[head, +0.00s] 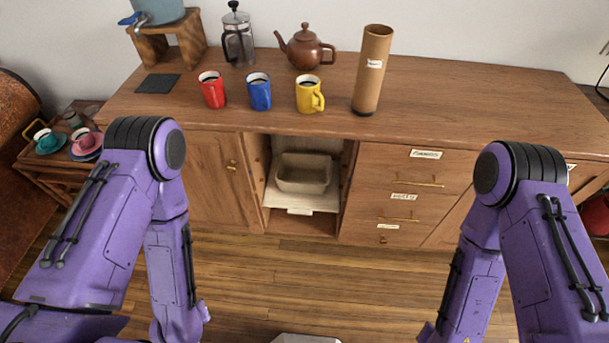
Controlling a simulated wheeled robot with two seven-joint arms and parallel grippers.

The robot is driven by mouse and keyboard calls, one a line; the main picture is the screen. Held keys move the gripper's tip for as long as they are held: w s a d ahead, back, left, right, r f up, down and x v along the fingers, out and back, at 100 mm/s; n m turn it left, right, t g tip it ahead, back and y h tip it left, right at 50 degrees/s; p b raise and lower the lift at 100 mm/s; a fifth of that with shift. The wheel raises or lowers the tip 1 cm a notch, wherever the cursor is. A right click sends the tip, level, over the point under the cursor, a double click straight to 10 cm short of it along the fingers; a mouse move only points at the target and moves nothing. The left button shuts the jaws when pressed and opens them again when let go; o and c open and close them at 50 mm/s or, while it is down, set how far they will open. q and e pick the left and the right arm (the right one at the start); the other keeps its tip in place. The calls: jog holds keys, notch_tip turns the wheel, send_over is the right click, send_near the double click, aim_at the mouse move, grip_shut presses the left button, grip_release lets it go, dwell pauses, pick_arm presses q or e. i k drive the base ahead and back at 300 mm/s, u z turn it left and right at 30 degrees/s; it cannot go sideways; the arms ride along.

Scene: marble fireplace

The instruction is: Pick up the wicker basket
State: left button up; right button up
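A pale, rectangular basket (303,173) sits upright in the open compartment of the wooden cabinet, in the middle of the head view. It looks empty, and its weave is too small to make out. It rests on a pale shelf board (297,200) that has a white label on its front edge. My two purple arms reach down on either side of the view, well apart from the basket. Neither gripper shows; both arms run down toward the bottom edge.
The wooden cabinet (440,100) carries red (212,90), blue (259,92) and yellow (309,94) mugs, a teapot (305,48), a French press (238,38) and a tall cylinder (372,70). Labelled drawers (400,200) flank the compartment on the right.

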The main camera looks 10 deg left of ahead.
aim_at(310, 173)
jog(key=z, duration=0.1)
jog(key=k, duration=0.45)
jog(key=z, duration=1.1)
jog(key=i, duration=0.85)
jog(key=u, duration=0.75)
